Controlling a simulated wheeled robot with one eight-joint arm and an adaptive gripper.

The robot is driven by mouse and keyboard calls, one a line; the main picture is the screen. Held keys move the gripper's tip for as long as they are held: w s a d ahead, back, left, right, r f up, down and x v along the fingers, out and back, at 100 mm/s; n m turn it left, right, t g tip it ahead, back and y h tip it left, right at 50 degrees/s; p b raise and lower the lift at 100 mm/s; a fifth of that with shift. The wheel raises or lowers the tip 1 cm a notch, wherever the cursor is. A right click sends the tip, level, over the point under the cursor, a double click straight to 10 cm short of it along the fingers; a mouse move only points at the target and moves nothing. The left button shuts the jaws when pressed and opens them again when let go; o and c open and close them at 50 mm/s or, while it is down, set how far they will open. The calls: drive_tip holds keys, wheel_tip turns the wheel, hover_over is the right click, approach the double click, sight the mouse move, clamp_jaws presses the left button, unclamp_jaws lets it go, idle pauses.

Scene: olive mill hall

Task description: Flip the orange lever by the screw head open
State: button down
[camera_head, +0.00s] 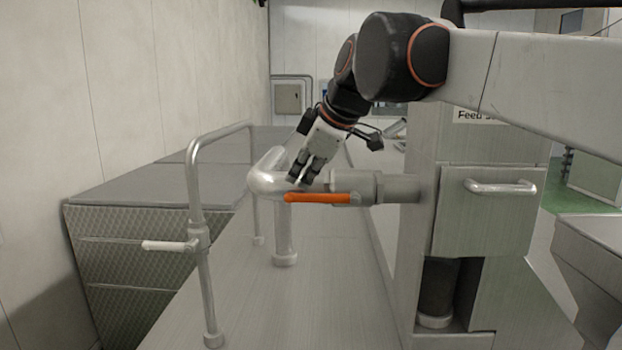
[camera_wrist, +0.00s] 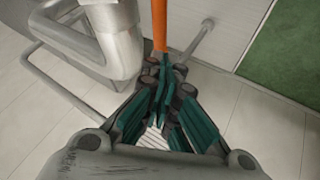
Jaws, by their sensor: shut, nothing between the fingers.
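The orange lever (camera_head: 318,198) lies along the horizontal steel pipe, beside the valve fitting (camera_head: 357,186) that runs into the steel cabinet. Its free end points left in the head view. In the wrist view the lever (camera_wrist: 160,25) shows at the top centre, just beyond the fingertips. My gripper (camera_head: 302,182) is shut and empty, pointing down at the lever's left end. In the wrist view my gripper (camera_wrist: 162,68) has its fingers together close to the lever's end. I cannot tell whether they touch it. The screw head is not clearly seen.
A second lever with a pale handle (camera_head: 166,246) sits on a thin upright pipe (camera_head: 205,285) at the left. The cabinet (camera_head: 488,210) with a drawer handle stands on the right.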

drive_tip(key=s+r+b, duration=0.2)
drive_tip(key=s+r, duration=0.3)
drive_tip(key=r, duration=0.4)
drive_tip(key=shift+s+r, duration=0.2)
